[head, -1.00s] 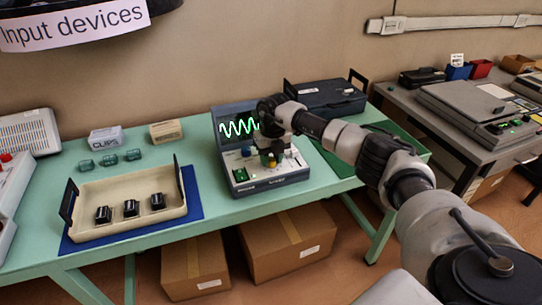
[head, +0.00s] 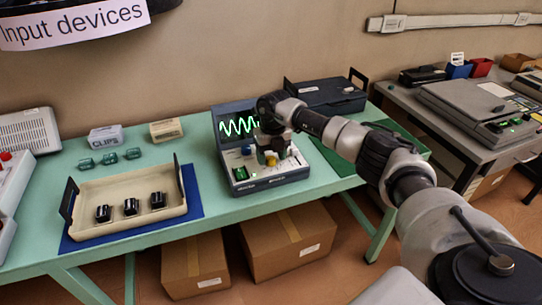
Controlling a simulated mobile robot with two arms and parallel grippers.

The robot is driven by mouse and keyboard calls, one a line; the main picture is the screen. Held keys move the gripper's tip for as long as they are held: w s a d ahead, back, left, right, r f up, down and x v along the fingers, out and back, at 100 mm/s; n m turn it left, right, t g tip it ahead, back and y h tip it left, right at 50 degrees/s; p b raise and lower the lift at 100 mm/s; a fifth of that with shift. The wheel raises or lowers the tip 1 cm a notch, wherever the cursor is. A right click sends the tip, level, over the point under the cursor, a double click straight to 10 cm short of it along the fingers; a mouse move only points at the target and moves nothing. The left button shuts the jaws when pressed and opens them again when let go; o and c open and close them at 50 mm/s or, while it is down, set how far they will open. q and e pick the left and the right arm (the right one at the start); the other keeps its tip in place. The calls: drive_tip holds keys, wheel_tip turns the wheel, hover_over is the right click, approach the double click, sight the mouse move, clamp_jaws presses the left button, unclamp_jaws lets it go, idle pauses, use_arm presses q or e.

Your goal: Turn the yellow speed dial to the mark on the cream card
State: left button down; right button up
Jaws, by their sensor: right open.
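The yellow speed dial (head: 271,159) shows on the sloped panel of a grey and white device (head: 273,183) with a green wave on its screen (head: 239,126). My right gripper (head: 272,148) is open and points down just above the dial, covering part of the panel. I cannot tell whether its fingers touch the dial. The cream card and its mark cannot be made out. My left gripper is not in view.
A cream tray (head: 92,228) with black parts lies on a blue mat at the left of the green table. Small green parts (head: 110,158) and two boxes stand behind it. A dark case (head: 327,98) stands behind my right forearm.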

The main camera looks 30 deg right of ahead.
sight(273, 157)
wheel_tip(273, 157, up, 10)
drive_tip(key=shift+d+r+b, duration=0.2)
drive_tip(key=shift+d+b, duration=0.05)
drive_tip(key=shift+b, duration=0.15)
idle(0.3)
